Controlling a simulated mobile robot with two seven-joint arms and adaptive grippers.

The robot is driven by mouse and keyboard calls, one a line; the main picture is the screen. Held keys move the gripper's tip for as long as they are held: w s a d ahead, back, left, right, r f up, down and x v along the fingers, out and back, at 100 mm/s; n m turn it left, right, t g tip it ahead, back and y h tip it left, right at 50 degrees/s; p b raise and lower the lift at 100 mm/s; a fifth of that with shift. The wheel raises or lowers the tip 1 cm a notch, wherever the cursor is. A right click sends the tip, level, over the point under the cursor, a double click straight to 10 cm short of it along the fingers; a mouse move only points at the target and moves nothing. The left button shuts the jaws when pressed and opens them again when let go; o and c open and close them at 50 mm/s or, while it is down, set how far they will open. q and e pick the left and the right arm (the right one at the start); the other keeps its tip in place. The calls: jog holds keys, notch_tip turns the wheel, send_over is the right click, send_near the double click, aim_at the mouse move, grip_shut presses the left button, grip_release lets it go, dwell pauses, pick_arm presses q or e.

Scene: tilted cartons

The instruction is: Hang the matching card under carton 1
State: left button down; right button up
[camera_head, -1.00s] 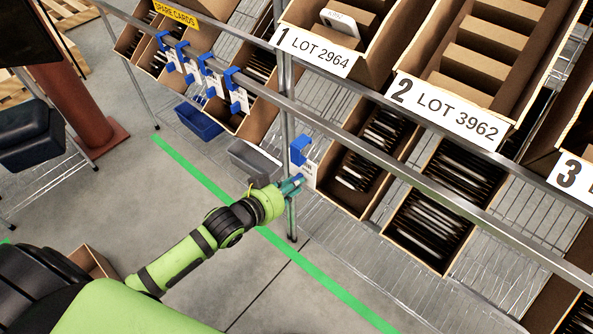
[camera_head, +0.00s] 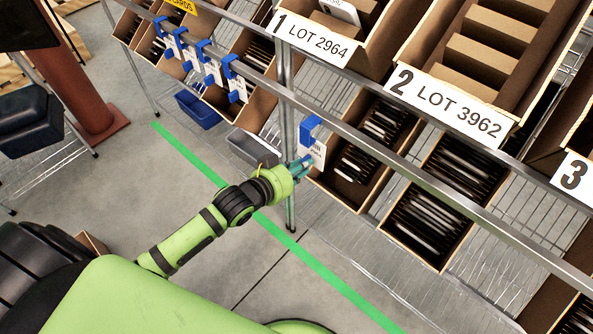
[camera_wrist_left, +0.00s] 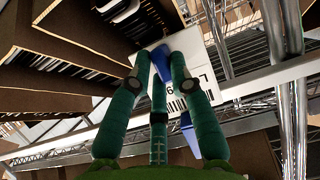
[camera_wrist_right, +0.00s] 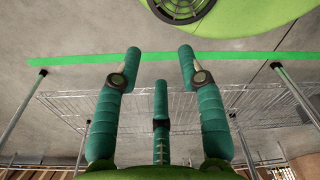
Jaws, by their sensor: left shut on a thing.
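My left gripper (camera_head: 304,165) is shut on a white card (camera_head: 318,153) with a blue hook (camera_head: 310,127) on top. The card hangs upright just in front of the front rail, below and near carton 1's label; whether the hook touches the rail is unclear. In the left wrist view the fingers (camera_wrist_left: 161,62) partly cover the card (camera_wrist_left: 203,76), leaving a barcode and a few digits. My right gripper (camera_wrist_right: 158,60) is open and empty over the floor.
Several spare cards (camera_head: 236,88) hang by blue hooks on the rail (camera_head: 375,148) at the upper left. Carton 2 (camera_head: 440,55) and a carton labelled 3 stand to the right. Lower cartons (camera_head: 440,208) sit behind the rail. A shelf post (camera_head: 289,130) stands just left of the held card.

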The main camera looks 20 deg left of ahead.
aim_at(311, 156)
pick_arm(q)
jog(key=shift+w+d+f+b, duration=0.1)
jog(key=shift+w+d+b, duration=0.2)
jog(key=shift+w, duration=0.3)
jog(key=shift+w+d+b, duration=0.2)
jog(key=shift+w+b, duration=0.25)
jog(key=shift+w, duration=0.25)
jog(key=shift+w+d+b, duration=0.3)
jog(key=shift+w+b, duration=0.3)
jog(key=shift+w, duration=0.2)
jog(key=shift+w+d+b, duration=0.3)
jog(key=shift+w+b, duration=0.25)
jog(key=shift+w, duration=0.2)
jog(key=shift+f, duration=0.7)
pick_arm(e)
jog(key=shift+s+d+f, duration=0.15)
jog(key=shift+f, duration=0.6)
jog(key=shift+s+d+f, duration=0.1)
jog(key=shift+s+f, duration=0.05)
jog(key=shift+f, duration=0.65)
jog(key=shift+s+d+f, duration=0.15)
jog(key=shift+f, duration=0.6)
pick_arm(q)
jog(key=shift+b, duration=0.3)
jog(key=c, duration=1)
grip_release()
jog(key=shift+c, duration=0.2)
pick_arm(e)
jog(key=shift+w, duration=0.15)
